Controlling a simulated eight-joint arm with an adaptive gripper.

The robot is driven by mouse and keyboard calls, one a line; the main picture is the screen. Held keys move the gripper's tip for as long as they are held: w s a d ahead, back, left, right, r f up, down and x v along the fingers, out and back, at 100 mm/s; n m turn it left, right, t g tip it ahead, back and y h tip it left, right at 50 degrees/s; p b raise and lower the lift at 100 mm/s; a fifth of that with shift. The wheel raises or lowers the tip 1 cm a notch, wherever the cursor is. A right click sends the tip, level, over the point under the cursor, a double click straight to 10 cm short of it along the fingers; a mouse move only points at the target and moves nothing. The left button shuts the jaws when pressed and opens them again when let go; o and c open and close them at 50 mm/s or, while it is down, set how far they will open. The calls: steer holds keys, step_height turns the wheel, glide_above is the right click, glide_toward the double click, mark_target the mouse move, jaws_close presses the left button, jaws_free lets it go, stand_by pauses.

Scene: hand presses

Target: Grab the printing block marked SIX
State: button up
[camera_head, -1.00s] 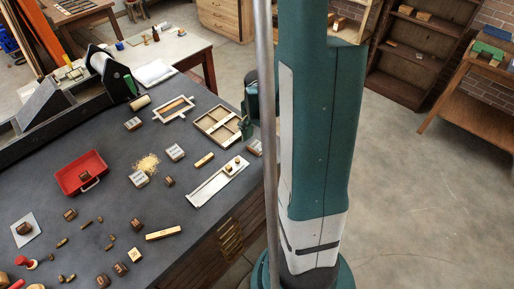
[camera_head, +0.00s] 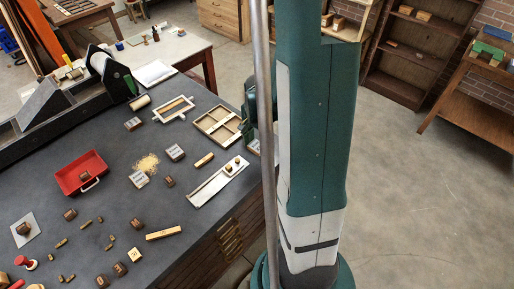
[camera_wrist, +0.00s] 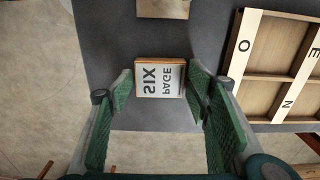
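The printing block marked SIX (camera_wrist: 160,78) shows in the wrist view, its pale top face reading SIX and PAGE upside down, with brown wood at its edge. It lies on the dark table near the edge. My gripper (camera_wrist: 160,88) is open, with one green-padded finger on each side of the block. The block looks to be between the fingertips; I cannot tell if either touches it. In the head view, my gripper (camera_head: 248,128) is partly hidden behind my arm and the pole, at the table's right edge, and little of the block shows there.
A wooden divided tray (camera_wrist: 262,85) with letters lies close to the right of my gripper in the wrist view. Another flat piece (camera_wrist: 172,8) lies beyond the block. In the head view, a red tray (camera_head: 82,172) and several small blocks lie further left on the table.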

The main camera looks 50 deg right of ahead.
mark_target(257, 146)
steer(key=c, duration=0.5)
steer(key=shift+r, duration=0.1)
steer(key=shift+r, duration=4.9)
